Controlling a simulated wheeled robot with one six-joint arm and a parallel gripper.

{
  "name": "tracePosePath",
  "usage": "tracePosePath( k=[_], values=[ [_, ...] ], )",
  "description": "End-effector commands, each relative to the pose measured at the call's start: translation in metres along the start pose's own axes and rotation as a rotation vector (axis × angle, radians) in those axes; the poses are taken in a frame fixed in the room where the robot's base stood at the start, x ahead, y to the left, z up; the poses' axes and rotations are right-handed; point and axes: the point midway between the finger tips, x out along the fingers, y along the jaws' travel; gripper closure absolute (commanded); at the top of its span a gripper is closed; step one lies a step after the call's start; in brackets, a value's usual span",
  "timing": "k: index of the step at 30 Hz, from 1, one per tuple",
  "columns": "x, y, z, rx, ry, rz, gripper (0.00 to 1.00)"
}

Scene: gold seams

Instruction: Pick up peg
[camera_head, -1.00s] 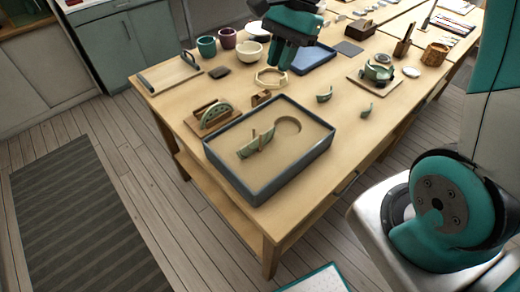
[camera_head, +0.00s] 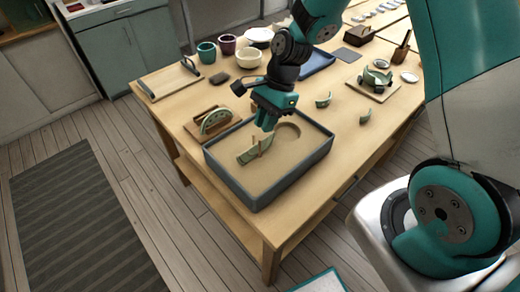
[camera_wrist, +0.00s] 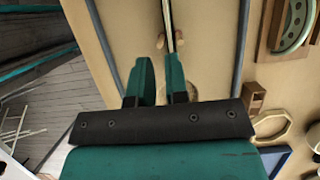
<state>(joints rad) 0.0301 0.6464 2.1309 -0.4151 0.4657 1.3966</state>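A small wooden peg (camera_head: 261,147) stands at a green curved sherd (camera_head: 246,155) in the grey-walled sand tray (camera_head: 323,150). In the wrist view the sherd (camera_wrist: 168,12) shows nearly edge-on, with pale wooden bits of the peg (camera_wrist: 181,45) on both sides of it. My gripper (camera_head: 268,124) is over the tray, just above and right of the peg in the head view. In the wrist view my gripper (camera_wrist: 160,70) has its two teal fingers apart with a gap between them. The peg is beyond the fingertips; whether they touch it cannot be told.
A round hollow (camera_head: 289,131) lies in the sand right of the gripper. A wooden stand with a green piece (camera_head: 214,122) is left of the tray. Loose sherds (camera_head: 323,101) lie on the table to the right. Cups and bowls (camera_head: 207,52) stand at the back.

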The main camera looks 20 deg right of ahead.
Motion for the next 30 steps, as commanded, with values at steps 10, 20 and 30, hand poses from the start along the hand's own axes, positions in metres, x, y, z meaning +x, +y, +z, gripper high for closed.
tracePosePath(
  k=[10, 20, 30],
  values=[
    [0.040, 0.002, -0.003, -0.001, 0.001, 0.001, 0.86],
    [0.040, 0.002, -0.003, -0.001, 0.000, 0.001, 1.00],
    [0.040, 0.002, -0.003, 0.000, 0.000, 0.001, 1.00]
  ],
)
